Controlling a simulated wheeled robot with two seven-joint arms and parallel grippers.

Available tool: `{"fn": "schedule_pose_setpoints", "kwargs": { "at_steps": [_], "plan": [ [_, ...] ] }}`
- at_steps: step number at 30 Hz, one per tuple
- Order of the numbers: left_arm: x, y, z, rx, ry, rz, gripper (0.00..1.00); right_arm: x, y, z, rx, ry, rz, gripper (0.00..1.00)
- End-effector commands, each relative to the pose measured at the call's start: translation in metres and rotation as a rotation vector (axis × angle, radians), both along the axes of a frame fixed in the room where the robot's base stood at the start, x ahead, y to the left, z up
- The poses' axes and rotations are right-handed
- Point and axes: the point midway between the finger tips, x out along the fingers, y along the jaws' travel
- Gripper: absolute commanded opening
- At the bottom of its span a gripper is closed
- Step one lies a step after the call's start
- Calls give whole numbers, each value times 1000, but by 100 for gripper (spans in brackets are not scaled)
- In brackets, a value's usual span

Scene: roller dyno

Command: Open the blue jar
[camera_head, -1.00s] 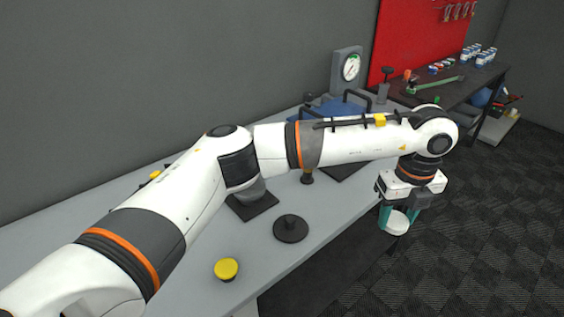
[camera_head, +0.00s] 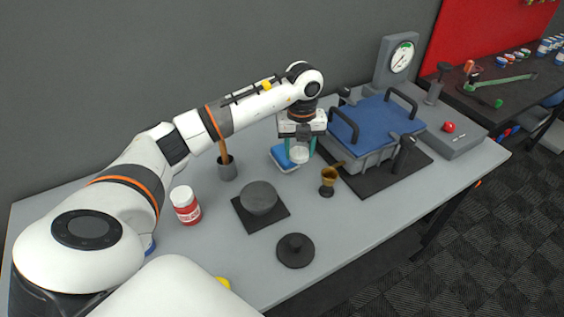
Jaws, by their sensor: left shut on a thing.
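My left gripper (camera_head: 299,150), with teal fingers, is shut on a white round thing (camera_head: 299,155), which looks like a lid or small cup. It is over the back of the bench, in front of a blue and white flat object (camera_head: 284,159). A small patch of a blue thing (camera_head: 149,244) shows beside my left arm at the left; most of it is hidden, and I cannot tell whether it is the blue jar. A red jar with a white lid (camera_head: 186,206) stands upright on the bench. My right gripper is not in view.
A blue-lidded press (camera_head: 375,125) stands at the right.

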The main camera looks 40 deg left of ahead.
Motion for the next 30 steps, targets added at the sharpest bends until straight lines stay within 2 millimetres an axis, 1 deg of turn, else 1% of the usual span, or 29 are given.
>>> {"fn": "schedule_pose_setpoints", "kwargs": {
  "at_steps": [1, 3, 6, 8, 12, 17, 22, 24, 30],
  "plan": [
    [-2, 5, -3, 0, 3, 4, 20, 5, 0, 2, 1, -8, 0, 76],
    [-3, 7, -13, -1, 6, 3, 20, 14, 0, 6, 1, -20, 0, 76],
    [-3, 7, -32, -1, 6, 3, 20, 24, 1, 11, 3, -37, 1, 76],
    [-3, 6, -43, -3, 6, 3, 20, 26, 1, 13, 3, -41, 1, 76],
    [-2, 7, -59, -2, 2, 2, 20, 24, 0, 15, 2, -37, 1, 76],
    [-2, 6, -72, -1, 3, 3, 20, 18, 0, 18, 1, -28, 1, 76],
    [-2, 6, -96, -3, 3, 3, 20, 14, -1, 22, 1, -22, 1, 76],
    [-2, 6, -100, -1, 1, 3, 20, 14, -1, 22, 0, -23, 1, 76],
    [-2, 6, -100, -1, 1, 3, 20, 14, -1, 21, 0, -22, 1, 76]
  ]
}}
